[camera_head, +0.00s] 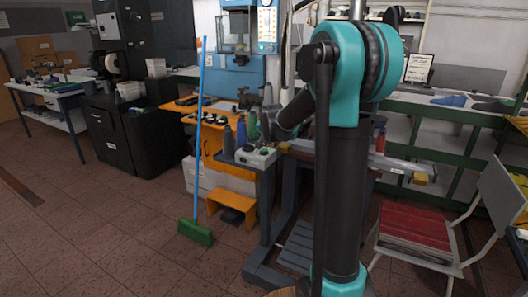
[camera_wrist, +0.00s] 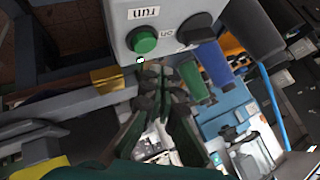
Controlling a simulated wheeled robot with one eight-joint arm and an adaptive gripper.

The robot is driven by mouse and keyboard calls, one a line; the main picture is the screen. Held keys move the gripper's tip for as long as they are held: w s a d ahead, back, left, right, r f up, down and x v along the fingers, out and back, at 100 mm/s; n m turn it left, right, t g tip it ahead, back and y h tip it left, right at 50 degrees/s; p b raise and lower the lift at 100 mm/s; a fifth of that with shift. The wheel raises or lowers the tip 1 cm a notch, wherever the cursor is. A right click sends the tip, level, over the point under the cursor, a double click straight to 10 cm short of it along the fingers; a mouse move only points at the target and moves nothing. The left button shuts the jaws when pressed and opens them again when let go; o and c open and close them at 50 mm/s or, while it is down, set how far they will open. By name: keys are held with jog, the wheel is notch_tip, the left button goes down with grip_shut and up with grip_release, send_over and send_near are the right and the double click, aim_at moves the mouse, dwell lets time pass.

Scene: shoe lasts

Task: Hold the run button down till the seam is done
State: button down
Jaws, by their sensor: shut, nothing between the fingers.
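A pale grey control box (camera_head: 256,156) stands on the sewing bench's left end in the head view. In the wrist view the box (camera_wrist: 165,14) fills the top, and its round green button (camera_wrist: 143,40) sits beside an upside-down label that seems to read "run". A second label lies to its right, partly cut by a dark part. My gripper (camera_wrist: 160,72) is shut and empty, its fingertips just below the button in the picture. The button's face shows uncovered, with no clear contact. In the head view my gripper (camera_head: 266,128) is small and dark above the box.
Blue (camera_wrist: 212,62) and green (camera_wrist: 194,82) bottles stand close beside the box. In the head view a blue-handled broom (camera_head: 200,130) leans left of the bench, and a red-seated chair (camera_head: 418,232) stands right. Open tiled floor lies at front left.

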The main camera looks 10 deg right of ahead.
aim_at(264, 151)
jog(key=shift+f, duration=0.65)
jog(key=shift+f, duration=0.15)
dwell(0.9)
jog(key=shift+f, duration=0.25)
